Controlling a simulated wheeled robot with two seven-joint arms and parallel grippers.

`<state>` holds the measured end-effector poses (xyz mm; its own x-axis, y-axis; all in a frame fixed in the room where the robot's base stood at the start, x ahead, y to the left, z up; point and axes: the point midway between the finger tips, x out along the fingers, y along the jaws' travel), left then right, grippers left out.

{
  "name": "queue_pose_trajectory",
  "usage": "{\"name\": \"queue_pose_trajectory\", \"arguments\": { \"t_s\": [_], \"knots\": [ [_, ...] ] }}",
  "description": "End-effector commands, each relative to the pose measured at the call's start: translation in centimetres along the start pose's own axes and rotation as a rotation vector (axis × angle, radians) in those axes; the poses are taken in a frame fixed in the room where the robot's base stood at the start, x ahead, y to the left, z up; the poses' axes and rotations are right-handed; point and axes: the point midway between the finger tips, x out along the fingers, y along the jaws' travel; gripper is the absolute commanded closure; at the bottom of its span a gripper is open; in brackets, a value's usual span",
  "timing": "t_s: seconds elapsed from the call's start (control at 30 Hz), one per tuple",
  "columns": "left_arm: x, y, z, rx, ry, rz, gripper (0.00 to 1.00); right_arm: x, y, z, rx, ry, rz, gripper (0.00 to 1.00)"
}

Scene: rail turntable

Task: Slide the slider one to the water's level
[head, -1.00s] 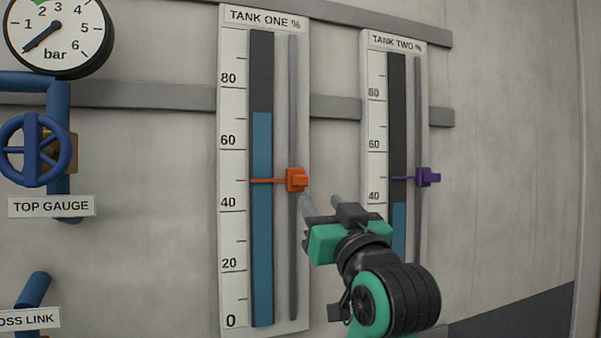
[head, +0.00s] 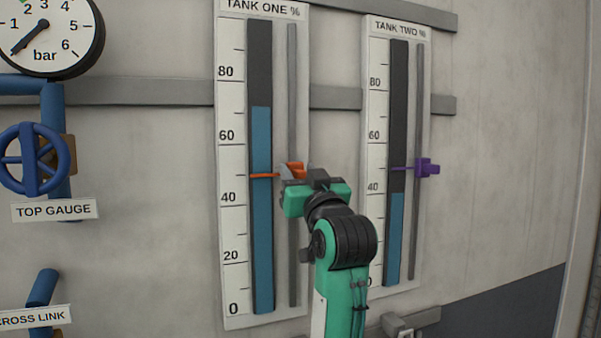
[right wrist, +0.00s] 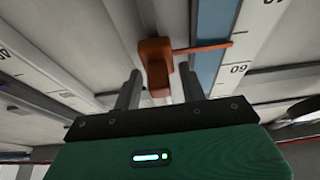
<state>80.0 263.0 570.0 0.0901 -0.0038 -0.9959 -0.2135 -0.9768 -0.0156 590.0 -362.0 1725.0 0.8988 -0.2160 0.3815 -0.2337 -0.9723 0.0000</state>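The slider one is an orange block (head: 294,168) with a thin pointer on the rail of the tank one gauge (head: 233,185). Its pointer stands a little under 50. The blue water column of tank one (head: 262,210) tops out at about 70, above the pointer. My right gripper (head: 297,175) is at the slider and partly covers it in the head view. In the right wrist view the orange slider (right wrist: 155,62) shows between the two separated fingers of my right gripper (right wrist: 160,80), with gaps beside it. My left gripper is not in view.
The tank two gauge (head: 372,220) with its purple slider (head: 426,168) stands close to the right. A blue valve wheel (head: 32,158), pipes and a pressure dial (head: 42,32) are at the left. The rail above the orange slider (head: 292,90) is clear.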

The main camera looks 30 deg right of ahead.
Motion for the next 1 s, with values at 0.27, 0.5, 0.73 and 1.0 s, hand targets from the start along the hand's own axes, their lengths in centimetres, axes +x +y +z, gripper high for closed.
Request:
{"name": "queue_pose_trajectory", "arguments": {
  "t_s": [0.27, 0.5, 0.73, 1.0],
  "knots": [
    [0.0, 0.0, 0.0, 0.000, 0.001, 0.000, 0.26, 0.0, 0.0, 0.0, 0.000, 0.000, 0.000, 1.00],
    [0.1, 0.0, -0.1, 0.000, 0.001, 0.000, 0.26, 0.6, 0.0, -1.7, 0.000, 0.006, -0.001, 1.00],
    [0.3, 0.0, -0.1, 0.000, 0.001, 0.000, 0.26, 2.1, 0.0, -5.4, 0.000, 0.007, 0.000, 1.00],
    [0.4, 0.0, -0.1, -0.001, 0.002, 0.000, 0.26, 4.0, 0.0, -9.9, 0.000, 0.005, 0.000, 1.00]
  ]
}}
